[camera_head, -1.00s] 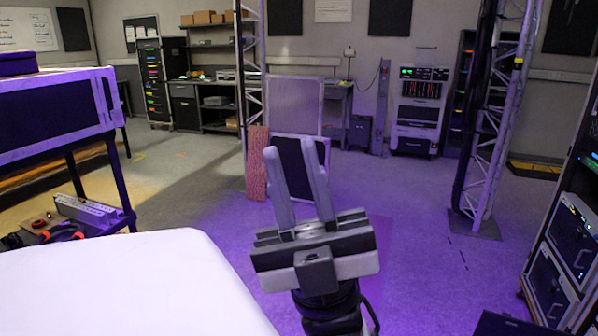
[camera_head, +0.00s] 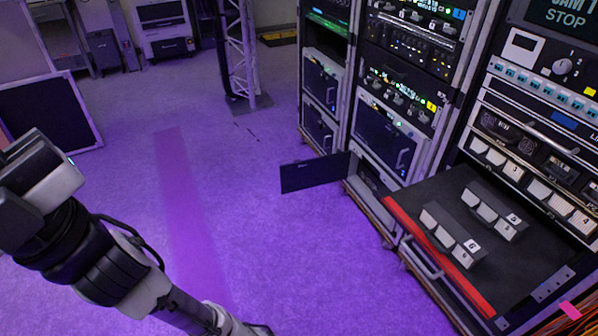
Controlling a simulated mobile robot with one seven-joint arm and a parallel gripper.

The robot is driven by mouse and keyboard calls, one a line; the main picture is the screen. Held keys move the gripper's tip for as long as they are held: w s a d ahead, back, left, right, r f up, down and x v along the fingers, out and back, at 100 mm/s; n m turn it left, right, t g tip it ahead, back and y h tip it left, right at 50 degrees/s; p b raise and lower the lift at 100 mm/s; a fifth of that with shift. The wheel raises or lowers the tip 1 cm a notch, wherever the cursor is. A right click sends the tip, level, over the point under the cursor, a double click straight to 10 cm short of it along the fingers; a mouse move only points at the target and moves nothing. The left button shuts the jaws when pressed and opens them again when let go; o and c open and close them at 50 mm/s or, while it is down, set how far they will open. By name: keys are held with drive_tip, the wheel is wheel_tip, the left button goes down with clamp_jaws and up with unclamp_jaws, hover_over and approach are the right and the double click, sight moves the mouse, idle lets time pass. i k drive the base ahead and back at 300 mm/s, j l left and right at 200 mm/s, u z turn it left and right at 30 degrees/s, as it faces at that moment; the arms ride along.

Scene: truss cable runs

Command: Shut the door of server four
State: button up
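A dark door panel (camera_head: 315,172) stands swung open near the floor, sticking out to the left from the lowest bay (camera_head: 374,182) of the middle rack. Its right edge meets the rack. I cannot read a number on it, so I cannot tell if it belongs to server four. Above that bay, a dark front with a handle (camera_head: 385,132) looks shut. My gripper (camera_head: 38,182) is at the left edge, well apart from the open door. Its fingers are not visible, so I cannot tell if it is open or shut.
A drawer with a red front edge (camera_head: 430,250) and several key blocks is pulled out from the right rack. The left rack (camera_head: 318,80) stands behind the open door. A truss tower (camera_head: 240,55) stands farther back. The purple floor (camera_head: 235,190) is clear.

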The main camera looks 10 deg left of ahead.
sight(333, 167)
drive_tip(key=i+j+u, duration=0.1)
drive_tip(key=u, duration=1.1)
drive_tip(key=i+u, duration=0.1)
drive_tip(key=i, duration=4.75)
drive_tip(key=i+z, duration=0.25)
drive_tip(key=i, duration=0.2)
drive_tip(key=i+j+z, duration=0.3)
drive_tip(key=i+l+z, duration=0.1)
drive_tip(key=z, duration=2.55)
